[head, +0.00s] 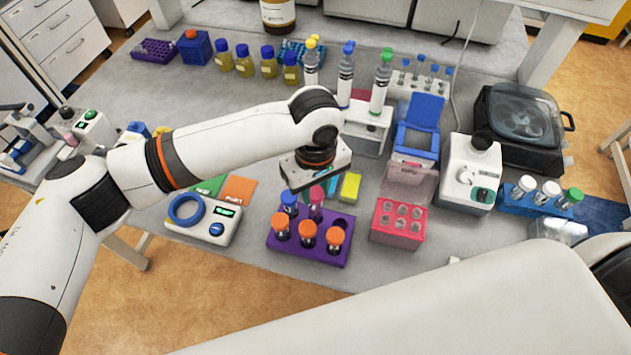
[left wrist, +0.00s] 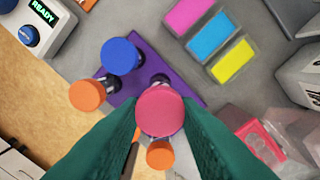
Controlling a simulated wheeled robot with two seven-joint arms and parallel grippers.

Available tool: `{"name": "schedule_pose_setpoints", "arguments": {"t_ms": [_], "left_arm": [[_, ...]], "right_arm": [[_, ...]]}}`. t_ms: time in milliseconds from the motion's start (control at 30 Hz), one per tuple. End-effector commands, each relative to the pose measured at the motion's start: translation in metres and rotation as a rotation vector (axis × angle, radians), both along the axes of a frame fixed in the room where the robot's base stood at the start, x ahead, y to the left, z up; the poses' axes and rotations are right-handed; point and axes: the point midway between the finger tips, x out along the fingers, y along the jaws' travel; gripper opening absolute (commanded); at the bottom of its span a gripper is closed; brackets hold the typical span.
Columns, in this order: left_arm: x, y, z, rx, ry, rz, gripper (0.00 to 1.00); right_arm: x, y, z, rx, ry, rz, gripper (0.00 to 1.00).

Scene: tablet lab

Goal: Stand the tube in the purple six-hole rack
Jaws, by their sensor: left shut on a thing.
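The purple six-hole rack (head: 310,255) stands near the table's front edge. Its front row holds orange-capped tubes (head: 307,232), and a blue-capped tube (head: 289,200) stands at its back left. The back right hole (head: 341,223) looks empty. My left gripper (head: 319,184) points down over the rack and is shut on the pink-capped tube (head: 316,195). In the left wrist view the pink cap (left wrist: 162,110) sits between the teal fingers, over the rack (left wrist: 148,58). The tube looks upright at the middle back hole. I cannot tell how deep its lower end is. My right gripper is not in view.
A pink rack (head: 397,236) stands close on the right. A white device with a blue ring (head: 186,208) is on the left. Coloured note pads (head: 349,186) lie behind the rack. A clear box with a blue lid (head: 412,180) stands behind the pink rack.

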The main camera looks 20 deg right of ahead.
Motion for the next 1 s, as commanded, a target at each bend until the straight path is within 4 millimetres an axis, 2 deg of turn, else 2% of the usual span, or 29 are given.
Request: {"name": "schedule_pose_setpoints", "arguments": {"t_ms": [1000], "left_arm": [[0.0,-0.001,-0.01,0.0,0.0,0.0,0.13]], "right_arm": [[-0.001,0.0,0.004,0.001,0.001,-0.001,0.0]]}}
